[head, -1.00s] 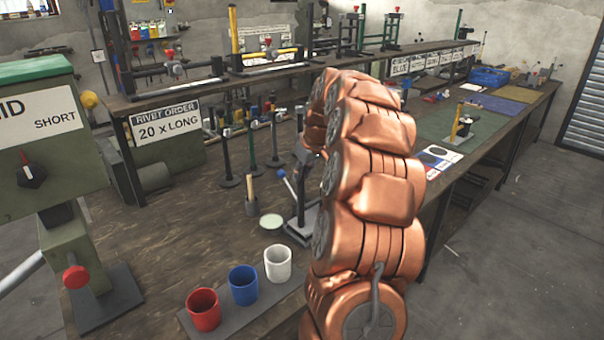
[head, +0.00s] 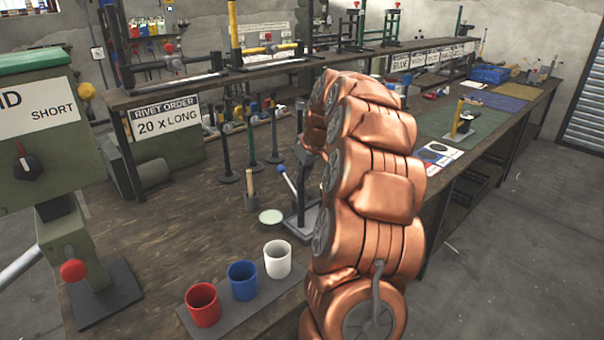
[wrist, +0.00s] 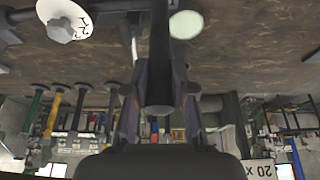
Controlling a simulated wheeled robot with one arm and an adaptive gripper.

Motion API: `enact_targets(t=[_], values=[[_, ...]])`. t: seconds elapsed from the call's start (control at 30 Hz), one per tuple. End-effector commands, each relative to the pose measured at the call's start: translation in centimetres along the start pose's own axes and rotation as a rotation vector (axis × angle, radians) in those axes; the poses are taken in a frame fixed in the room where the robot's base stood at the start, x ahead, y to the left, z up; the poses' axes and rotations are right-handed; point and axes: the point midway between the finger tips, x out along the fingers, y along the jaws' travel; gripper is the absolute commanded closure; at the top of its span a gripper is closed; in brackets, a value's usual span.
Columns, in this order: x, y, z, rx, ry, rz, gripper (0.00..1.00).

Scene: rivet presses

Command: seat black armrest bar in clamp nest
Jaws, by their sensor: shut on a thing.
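In the wrist view my gripper (wrist: 160,112) is shut on a black bar (wrist: 160,55). The bar runs between the two fingers, with its round dark end facing the camera and its far end leaving the top of the picture. A clamp stand (head: 301,222) with a blue-tipped lever and a grey base stands on the bench just left of my arm. It is partly covered by the arm, and its nest cannot be made out. I cannot tell whether the bar touches it.
Red (head: 203,305), blue (head: 242,281) and white (head: 278,259) cups stand at the bench front. A pale green disc (head: 271,216) lies beside the clamp stand. Several black posts (head: 226,150) stand behind. A green press (head: 48,130) is at left.

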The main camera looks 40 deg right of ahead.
Motion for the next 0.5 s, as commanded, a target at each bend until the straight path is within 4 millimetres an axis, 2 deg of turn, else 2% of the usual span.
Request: enact_targets(t=[0.07, 0.1, 0.33, 0.5], values=[[0.12, 0.02, 0.03, -0.001, 0.001, 0.001, 1.00], [0.04, 0.03, -0.01, -0.001, 0.002, 0.001, 0.71], [0.06, 0.01, 0.02, 0.000, 0.001, 0.001, 0.47], [0.07, 0.00, 0.02, 0.000, 0.001, 0.000, 0.46]])
